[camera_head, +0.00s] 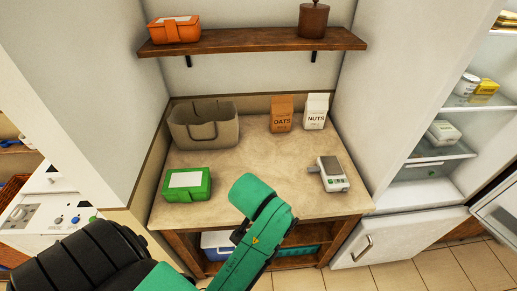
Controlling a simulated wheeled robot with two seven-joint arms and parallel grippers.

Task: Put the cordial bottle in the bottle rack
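I see no cordial bottle and no bottle rack that I can make out in the head view. Green and black links of my own arm fill the bottom left and middle, in front of the counter. They hide part of the counter's front edge and the space under it. No fingertips of either gripper show.
The counter (240,205) holds a green box (187,186), grey bag (190,131), oats bag (282,112), nuts carton (315,112) and scale (334,176). The shelf above (250,41) carries an orange box (174,31) and brown container (313,20). An open fridge (435,165) stands right.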

